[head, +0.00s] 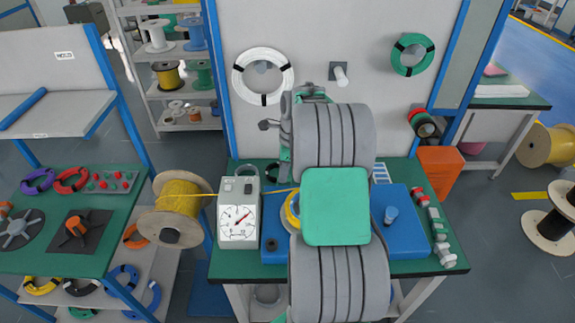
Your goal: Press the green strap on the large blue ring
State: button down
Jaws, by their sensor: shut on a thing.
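Blue rings lie on the low shelf under the left green table, one at its right end (156,297) and another to its left (113,271). I cannot tell which is the large one, and no green strap can be made out on them. My grey arm with its green cover fills the middle of the view, in front of the bench.
The bench holds a dial gauge box (239,222) and a blue machine (411,238). A yellow cable runs from a spool (180,193) past the gauge. White (286,77) and green (428,60) coils hang on the panel. An orange bin (441,166) stands right.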

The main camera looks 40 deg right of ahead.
jog(key=d+m, duration=0.2)
jog(key=b, duration=0.3)
send_over(286, 202)
jog(key=d, duration=0.1)
jog(key=shift+w+f, duration=0.2)
jog(key=shift+f, duration=4)
jog(key=shift+f+b, duration=0.75)
jog(key=shift+f, duration=0.75)
jog(key=shift+a+f, duration=0.1)
jog(key=shift+f, duration=0.5)
jog(key=c, duration=1.3)
grip_release()
jog(key=shift+r, duration=0.1)
jog(key=shift+r+p, duration=2.25)
jog(key=shift+r, duration=1.75)
